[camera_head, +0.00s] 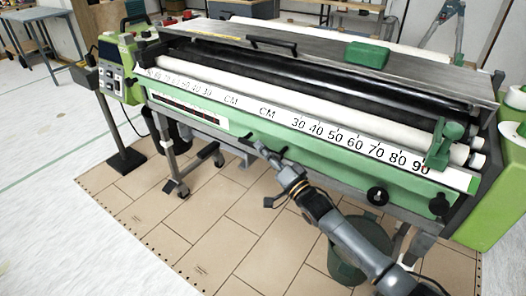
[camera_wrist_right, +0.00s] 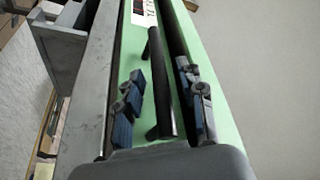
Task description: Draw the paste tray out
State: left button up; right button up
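The wallpaper paster (camera_head: 300,110) is a long machine with black and white rollers and a centimetre scale along its front. The paste tray appears to be the green front part (camera_head: 310,150) below the scale. In the right wrist view, a black bar handle (camera_wrist_right: 155,75) stands on a green face (camera_wrist_right: 185,35). My right gripper (camera_head: 261,148) is at the middle of this front. In its wrist view, the gripper (camera_wrist_right: 160,92) is open, with one blue-padded finger on each side of the handle and visible gaps between. My left gripper is out of view.
A green bucket (camera_head: 360,248) stands on the floor under my right arm. A control box (camera_head: 118,68) is at the machine's left end. Black knobs (camera_head: 377,196) sit on the front to the right. The tan tiled floor (camera_head: 150,215) before the machine is mostly clear.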

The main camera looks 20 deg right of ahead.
jog(key=shift+w+a+r, duration=0.1)
jog(key=shift+w+a, duration=0.15)
jog(key=shift+w, duration=0.3)
grip_shut()
